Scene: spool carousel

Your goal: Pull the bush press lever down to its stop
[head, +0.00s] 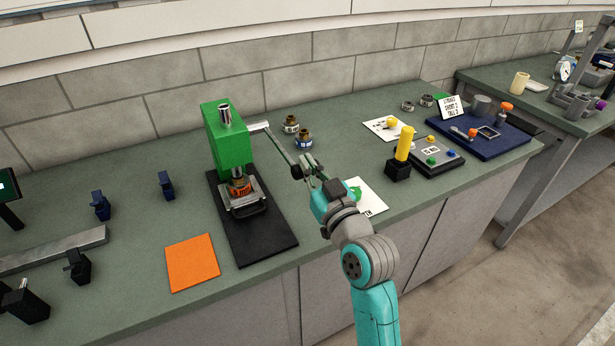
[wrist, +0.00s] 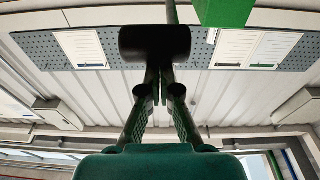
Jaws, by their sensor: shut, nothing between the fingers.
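The green bush press (head: 226,138) stands on a black base plate (head: 262,238) on the bench. Its lever (head: 280,146) is a thin rod slanting down to the right from a pale arm at the press's side. The lever's dark handle (wrist: 155,42) lies across the tips of my gripper in the wrist view. My gripper (head: 308,166) is at the lever's lower end in the head view. Its fingers (wrist: 153,85) are together with nothing between them. Whether the tips touch the handle, I cannot tell. An orange-brown part (head: 240,186) sits under the press head.
An orange mat (head: 192,262) lies left of the base plate. Two dark spools (head: 304,140) stand behind the lever. A yellow post on a black block (head: 403,145), a button box (head: 436,157) and a blue tray (head: 510,140) stand to the right.

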